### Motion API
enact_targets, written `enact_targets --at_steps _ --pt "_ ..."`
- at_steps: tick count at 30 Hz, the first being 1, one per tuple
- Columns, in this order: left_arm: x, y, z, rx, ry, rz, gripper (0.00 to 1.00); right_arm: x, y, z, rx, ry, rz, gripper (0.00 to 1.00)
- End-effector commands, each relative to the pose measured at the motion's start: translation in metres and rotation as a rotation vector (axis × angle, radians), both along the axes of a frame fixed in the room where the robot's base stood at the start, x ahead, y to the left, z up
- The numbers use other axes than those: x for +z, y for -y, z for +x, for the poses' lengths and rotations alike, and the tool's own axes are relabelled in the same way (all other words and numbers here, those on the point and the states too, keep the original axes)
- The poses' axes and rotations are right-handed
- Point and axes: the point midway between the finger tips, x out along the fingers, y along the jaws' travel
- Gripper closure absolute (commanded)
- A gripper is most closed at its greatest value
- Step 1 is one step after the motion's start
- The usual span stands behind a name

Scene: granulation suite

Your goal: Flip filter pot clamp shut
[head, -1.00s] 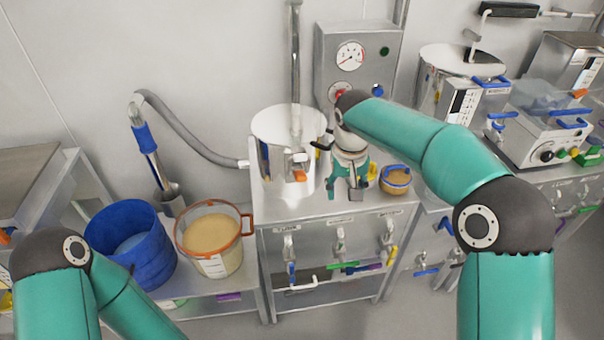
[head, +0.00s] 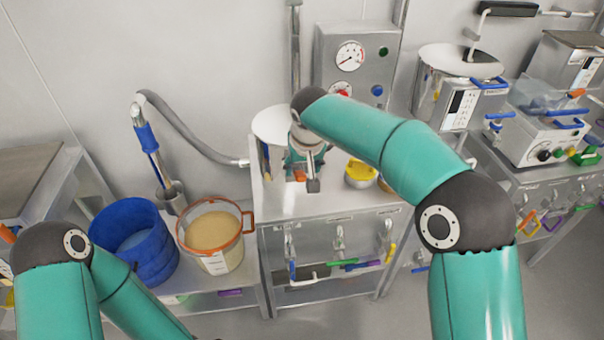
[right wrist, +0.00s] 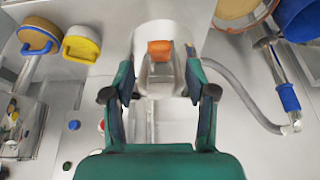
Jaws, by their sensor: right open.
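The clamp's tab also shows in the right wrist view (right wrist: 160,50), against the pale pot wall (right wrist: 158,30). My right gripper (head: 307,172) is at the pot's front. In the right wrist view its open fingers (right wrist: 160,78) stand on either side of the clamp, with a gap to each side. My left arm shows, but its gripper is out of view.
A yellow-lidded container (head: 360,174) stands right of the gripper on the cabinet top (head: 335,203). A gauge panel (head: 350,65) is behind. An orange-rimmed bucket (head: 213,238) and blue tub (head: 135,240) stand left.

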Motion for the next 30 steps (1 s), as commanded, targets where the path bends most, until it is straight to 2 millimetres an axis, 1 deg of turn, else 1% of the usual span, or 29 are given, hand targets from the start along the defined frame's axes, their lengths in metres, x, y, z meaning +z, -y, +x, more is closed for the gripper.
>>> enact_targets --at_steps 1,3,9,13,21,22,23,30 --pt "0.003 0.0 0.0 0.0 0.0 0.0 0.59 -0.01 0.0 0.004 0.0 -0.005 -0.001 0.44" --pt "0.005 0.0 0.0 0.0 0.0 0.0 0.59 -0.022 0.0 0.008 -0.001 -0.005 -0.001 0.44" --pt "0.009 0.0 0.0 0.0 0.0 0.0 0.59 -0.045 -0.001 0.018 -0.001 -0.002 -0.001 0.44" --pt "0.01 0.0 0.0 0.0 0.0 0.0 0.59 -0.051 -0.002 0.021 -0.001 -0.001 0.0 0.44" --pt "0.01 0.0 0.0 0.0 0.0 0.0 0.59 -0.053 -0.002 0.022 -0.001 0.0 0.0 0.44" --pt "0.01 0.0 0.0 0.0 0.0 0.0 0.59 -0.053 -0.002 0.022 -0.001 0.0 0.0 0.45" --pt "0.01 0.0 0.0 0.0 0.0 0.0 0.59 -0.053 -0.002 0.022 -0.001 0.0 0.0 0.5" --pt "0.01 0.0 0.0 0.0 0.0 0.0 0.59 -0.053 -0.002 0.022 -0.001 0.0 0.0 0.9"
